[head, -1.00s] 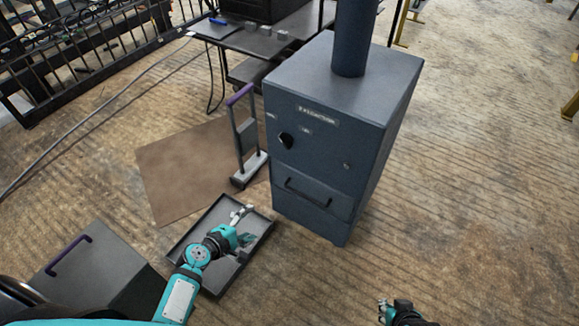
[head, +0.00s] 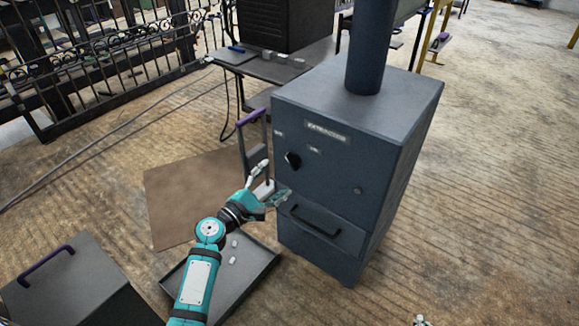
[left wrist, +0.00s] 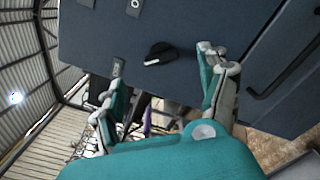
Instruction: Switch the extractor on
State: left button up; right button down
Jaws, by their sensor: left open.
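The extractor (head: 345,165) is a dark blue-grey cabinet with a thick pipe on top and a label on its front. A black rotary knob (head: 293,160) sits on the upper left of its front. The knob also shows in the left wrist view (left wrist: 160,54), beyond the gap between my fingers. My left gripper (head: 284,196) is open and empty, below the knob and close to the cabinet front. It shows in the left wrist view (left wrist: 160,88) with its fingers spread apart.
A drawer handle (head: 315,222) is low on the cabinet front. A shallow tray (head: 262,277) lies on the floor below my left arm. A frame with a purple handle (head: 250,118) stands left of the cabinet. A grey box (head: 80,285) is at lower left. Floor on the right is clear.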

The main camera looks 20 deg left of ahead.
aim_at(291, 164)
pick_arm(q)
jog(key=b+x, duration=0.1)
jog(key=x, duration=0.6)
jog(key=shift+f, duration=0.15)
jog(key=shift+w+d, duration=0.15)
jog(key=shift+w, duration=0.15)
pick_arm(e)
jog(key=w+a+r+t+y, duration=0.1)
jog(key=w+a+r+t, duration=0.1)
jog(key=w+r+t, duration=0.1)
jog(key=shift+w+r+t, duration=0.4)
jog(key=shift+w+r, duration=0.35)
jog(key=shift+w, duration=0.05)
pick_arm(q)
jog(key=shift+c, duration=0.3)
jog(key=c, duration=1.1)
